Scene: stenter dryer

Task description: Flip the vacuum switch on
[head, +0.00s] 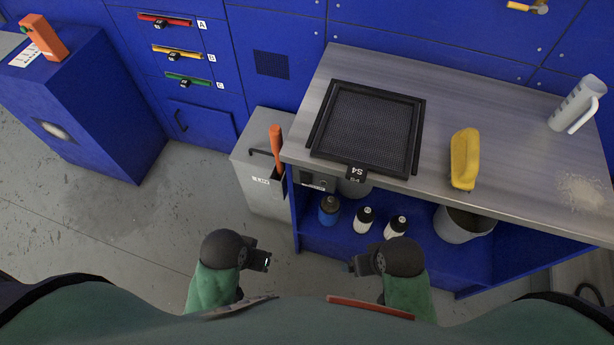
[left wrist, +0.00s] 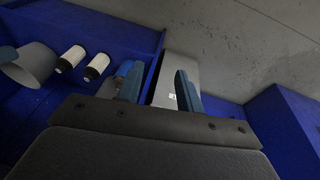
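A small grey panel with a dark switch or knob (head: 318,178) sits under the front edge of the workbench, near its left corner, in the head view. It is the likeliest vacuum switch; its label and position are too small to read. My left gripper (head: 265,261) is in front of and below it, apart from everything. In the left wrist view its two fingers (left wrist: 157,80) are spread with nothing between them. My right gripper (head: 352,264) is low in front of the bench's lower shelf, touching nothing; its finger gap is unclear.
Bottles (head: 364,218) and a bucket (head: 462,224) stand below. A grey bin (head: 252,150) with an orange handle (head: 276,142) stands left. Floor at left is clear.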

